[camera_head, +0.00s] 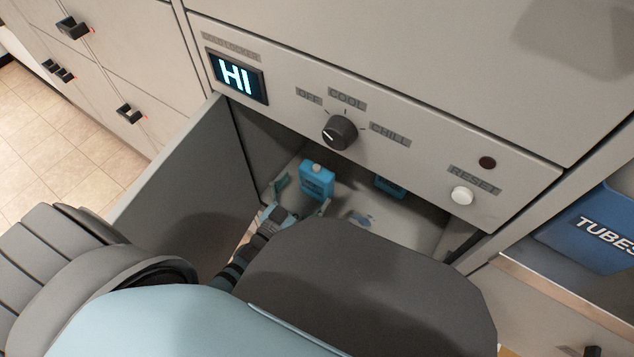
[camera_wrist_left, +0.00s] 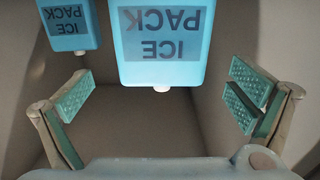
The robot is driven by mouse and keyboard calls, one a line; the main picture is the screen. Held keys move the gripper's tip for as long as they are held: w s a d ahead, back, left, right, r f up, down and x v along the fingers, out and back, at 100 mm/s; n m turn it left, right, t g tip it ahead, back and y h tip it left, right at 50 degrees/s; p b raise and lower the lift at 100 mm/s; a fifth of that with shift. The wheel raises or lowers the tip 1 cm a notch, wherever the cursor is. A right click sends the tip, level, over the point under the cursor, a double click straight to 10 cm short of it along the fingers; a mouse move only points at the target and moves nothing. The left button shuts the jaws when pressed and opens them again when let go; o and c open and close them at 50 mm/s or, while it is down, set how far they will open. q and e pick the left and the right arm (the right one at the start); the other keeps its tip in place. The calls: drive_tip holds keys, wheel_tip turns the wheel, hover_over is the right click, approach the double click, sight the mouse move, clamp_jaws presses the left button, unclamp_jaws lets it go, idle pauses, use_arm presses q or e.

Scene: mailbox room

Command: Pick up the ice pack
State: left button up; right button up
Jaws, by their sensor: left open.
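In the left wrist view, this ice pack (camera_wrist_left: 160,42) is labelled ICE PACK, upside down in the picture. My right gripper is not seen.
Above is a control panel with an HI display (camera_head: 237,76), a black knob (camera_head: 339,132) and a white reset button (camera_head: 462,196). A blue TUBES bin (camera_head: 590,230) is at right.

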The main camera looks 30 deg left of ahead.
sight(312, 181)
use_arm(q)
drive_tip(key=w, duration=0.1)
drive_tip(key=w+b, duration=0.1)
drive_tip(key=w, duration=0.1)
drive_tip(key=w+b, duration=0.1)
drive_tip(key=shift+w+d+f, duration=0.2)
drive_tip(key=shift+w+f, duration=0.1)
drive_tip(key=shift+w+r, duration=0.1)
drive_tip(key=shift+w, duration=0.3)
drive_tip(key=c, duration=1.5)
drive_tip(key=shift+o, duration=0.2)
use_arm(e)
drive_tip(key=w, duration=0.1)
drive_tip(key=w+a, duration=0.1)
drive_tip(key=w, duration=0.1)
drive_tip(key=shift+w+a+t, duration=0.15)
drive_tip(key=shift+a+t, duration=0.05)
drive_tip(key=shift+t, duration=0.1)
use_arm(q)
drive_tip(key=shift+r, duration=0.15)
